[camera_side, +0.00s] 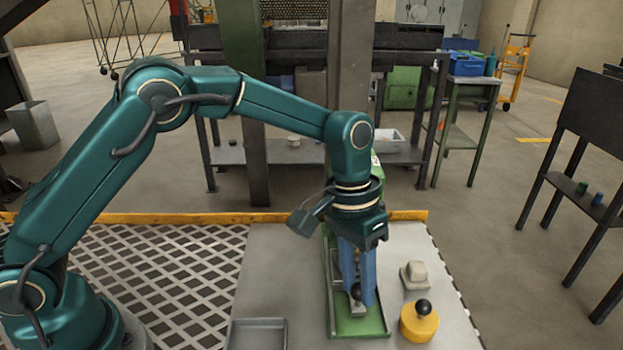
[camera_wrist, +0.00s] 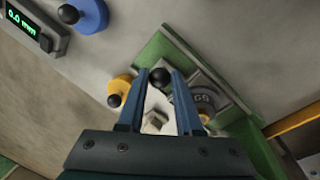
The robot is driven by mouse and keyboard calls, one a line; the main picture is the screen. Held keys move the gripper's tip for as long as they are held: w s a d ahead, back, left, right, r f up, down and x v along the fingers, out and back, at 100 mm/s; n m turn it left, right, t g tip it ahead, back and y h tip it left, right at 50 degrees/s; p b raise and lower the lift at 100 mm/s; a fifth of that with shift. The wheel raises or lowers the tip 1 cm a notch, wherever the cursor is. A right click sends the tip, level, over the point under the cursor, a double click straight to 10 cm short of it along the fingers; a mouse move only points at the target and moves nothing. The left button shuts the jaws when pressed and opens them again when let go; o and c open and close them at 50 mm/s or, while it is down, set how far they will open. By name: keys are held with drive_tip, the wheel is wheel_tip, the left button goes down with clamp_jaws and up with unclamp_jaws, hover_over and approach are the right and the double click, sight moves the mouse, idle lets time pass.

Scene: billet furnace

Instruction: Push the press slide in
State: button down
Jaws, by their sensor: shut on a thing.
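The press has a green channel-like base (camera_side: 362,326), which stands on the grey plate under my gripper; its green edge also shows in the wrist view (camera_wrist: 158,46). The press slide's black ball knob (camera_wrist: 160,77) sits between my blue fingertips, and it shows low between the fingers in the side view (camera_side: 356,292). My gripper (camera_side: 358,290) points down over the press and is shut on this knob. The grey slide body (camera_wrist: 205,88) lies beside the knob in the wrist view, partly hidden by a finger. In the side view the fingers hide much of the slide.
A yellow piece with a black knob (camera_side: 419,322) and a pale grey block (camera_side: 414,275) stand close right of the press. A grey tray (camera_side: 257,334) lies at front left. The wrist view shows a blue knobbed piece (camera_wrist: 86,14) and a display (camera_wrist: 27,20) reading 0.0 mm.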

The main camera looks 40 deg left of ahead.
drive_tip(key=c, duration=0.6)
unclamp_jaws()
drive_tip(key=shift+r, duration=0.1)
drive_tip(key=shift+w+a+r, duration=0.1)
drive_tip(key=shift+a+r, duration=0.15)
drive_tip(key=shift+r, duration=1)
drive_tip(key=shift+a+r, duration=0.2)
drive_tip(key=shift+r, duration=1)
